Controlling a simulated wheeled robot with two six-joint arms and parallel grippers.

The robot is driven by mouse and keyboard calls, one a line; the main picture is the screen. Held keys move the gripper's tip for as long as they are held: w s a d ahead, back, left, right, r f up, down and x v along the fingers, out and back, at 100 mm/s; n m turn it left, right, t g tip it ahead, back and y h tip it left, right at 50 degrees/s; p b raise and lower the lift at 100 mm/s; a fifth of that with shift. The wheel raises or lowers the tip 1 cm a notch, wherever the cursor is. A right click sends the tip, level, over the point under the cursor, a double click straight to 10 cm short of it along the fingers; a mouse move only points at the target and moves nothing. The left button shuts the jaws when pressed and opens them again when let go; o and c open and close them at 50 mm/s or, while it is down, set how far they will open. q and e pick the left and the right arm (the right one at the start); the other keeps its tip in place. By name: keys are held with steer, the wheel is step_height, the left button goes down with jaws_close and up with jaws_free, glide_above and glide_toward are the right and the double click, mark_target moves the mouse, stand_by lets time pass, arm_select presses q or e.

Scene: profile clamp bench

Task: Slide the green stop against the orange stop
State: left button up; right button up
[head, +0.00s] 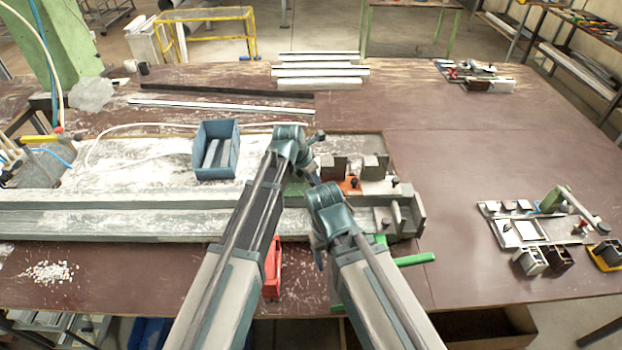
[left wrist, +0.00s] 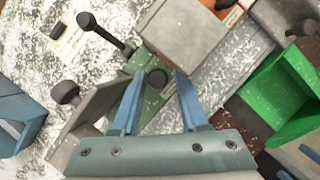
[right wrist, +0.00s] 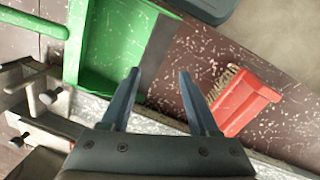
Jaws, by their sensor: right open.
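The green stop (left wrist: 150,98) sits on the profile rail under my left gripper (left wrist: 160,72); a dark round knob shows between the fingers. The left fingers are apart, and I cannot tell whether they touch the knob. The orange stop (left wrist: 226,8) is at the top of the left wrist view, beyond a grey block. In the head view the orange stop (head: 350,186) is right of my left gripper, whose arm largely hides the green stop (head: 297,192). My right gripper (right wrist: 158,72) is open and empty above the front side of the bench, near a green tray.
A green tray (right wrist: 112,70) and a red brush (right wrist: 242,102) lie below the right gripper. A blue bin (head: 216,172) stands left of the left arm. Grey clamp parts (head: 402,210) are at the rail's right end.

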arm_select(q)
steer(key=shift+a, duration=0.15)
steer(key=p+v, duration=1.2)
steer(key=v, duration=0.1)
steer(key=shift+r+p, duration=0.35)
steer(key=shift+a, duration=0.1)
steer(key=shift+s, duration=0.1)
steer(key=s+a+f+m+g+y, duration=0.25)
steer(key=s+a+m, duration=1.35)
steer(key=m, duration=1.1)
steer(key=s+d+f+m+y+b, duration=0.1)
steer(key=s+d+f+m+b, duration=0.1)
steer(key=d+f+b, duration=0.3)
steer(key=s+d+f+m+y+b, duration=0.1)
steer(key=s+d+f+b, duration=0.4)
steer(key=d+f+b, duration=0.1)
steer(key=shift+d+m+g+b, duration=0.4)
steer(key=shift+g, duration=0.05)
